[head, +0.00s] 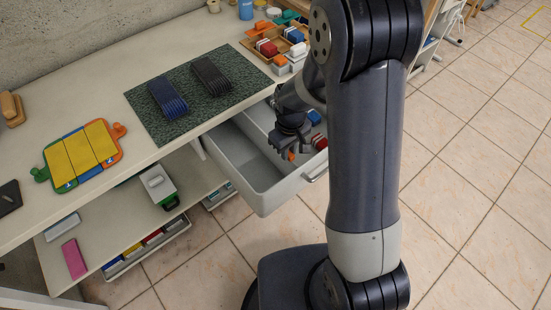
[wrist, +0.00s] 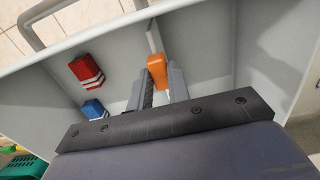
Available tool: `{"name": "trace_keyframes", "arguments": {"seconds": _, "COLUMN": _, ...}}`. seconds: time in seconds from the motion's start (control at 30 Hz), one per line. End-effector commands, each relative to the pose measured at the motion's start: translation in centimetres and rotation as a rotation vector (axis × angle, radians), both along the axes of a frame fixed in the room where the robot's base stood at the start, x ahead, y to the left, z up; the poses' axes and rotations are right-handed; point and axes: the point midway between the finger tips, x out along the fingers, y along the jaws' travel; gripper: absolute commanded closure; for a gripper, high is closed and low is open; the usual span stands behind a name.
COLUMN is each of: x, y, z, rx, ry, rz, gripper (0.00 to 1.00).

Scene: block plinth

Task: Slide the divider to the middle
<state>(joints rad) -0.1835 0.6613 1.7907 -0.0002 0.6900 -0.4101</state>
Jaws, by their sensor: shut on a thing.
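A grey drawer (head: 262,192) stands pulled out below the worktop, and its interior shows in the wrist view (wrist: 215,50). My gripper (wrist: 161,82) is shut on the orange tab, one finger on each side. In the head view my gripper (head: 287,147) reaches down into the drawer, and the orange tab (head: 291,156) shows just below it. My arm hides part of the drawer's right side.
A red block (wrist: 86,71) and a blue block (wrist: 94,108) lie left of the divider in the wrist view. The space right of it looks empty. The worktop (head: 110,100) is above, holding a green mat (head: 205,110).

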Motion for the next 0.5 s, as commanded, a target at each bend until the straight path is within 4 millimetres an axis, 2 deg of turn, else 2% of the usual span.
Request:
{"name": "trace_keyframes", "arguments": {"seconds": 0.03, "x": 0.8, "y": -1.2, "z": -0.1, "rx": 0.000, "ry": -0.001, "rz": -0.007, "gripper": 1.00}}
{"name": "trace_keyframes", "arguments": {"seconds": 0.2, "x": 2.8, "y": -4.2, "z": -0.1, "rx": 0.000, "ry": -0.001, "rz": -0.005, "gripper": 1.00}}
{"name": "trace_keyframes", "arguments": {"seconds": 0.33, "x": 3.7, "y": -5.5, "z": 0.0, "rx": 0.000, "ry": -0.001, "rz": -0.001, "gripper": 1.00}}
{"name": "trace_keyframes", "arguments": {"seconds": 0.5, "x": 3.9, "y": -5.8, "z": 0.0, "rx": 0.000, "ry": -0.001, "rz": 0.000, "gripper": 1.00}}
